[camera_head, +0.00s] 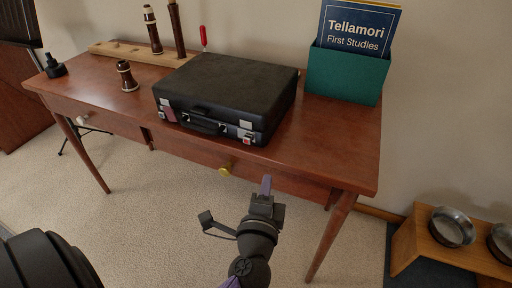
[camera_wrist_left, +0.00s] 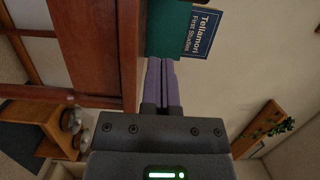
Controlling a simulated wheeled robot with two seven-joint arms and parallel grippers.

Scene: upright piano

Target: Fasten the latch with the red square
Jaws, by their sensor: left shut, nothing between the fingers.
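A black case (camera_head: 228,85) lies closed on the brown desk, its front facing me. At the right of its front, a silver latch (camera_head: 247,125) has a small red square (camera_head: 247,140) by it. Another latch (camera_head: 165,104) is at the left of the front, with small coloured marks near it. Whether either latch is fastened is too small to tell. My left gripper (camera_head: 266,185) is shut and empty, in front of the desk and below the case, apart from it. Its purple fingers (camera_wrist_left: 162,82) are together in the left wrist view. My right gripper is not in view.
The desk (camera_head: 330,140) has a brass drawer knob (camera_head: 225,169) near my left gripper. A teal box (camera_head: 345,76) with a Tellamori book (camera_head: 357,27) stands right of the case. Dark woodwind pieces (camera_head: 126,76) stand at the left. A wooden stand with metal bowls (camera_head: 452,227) is at right.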

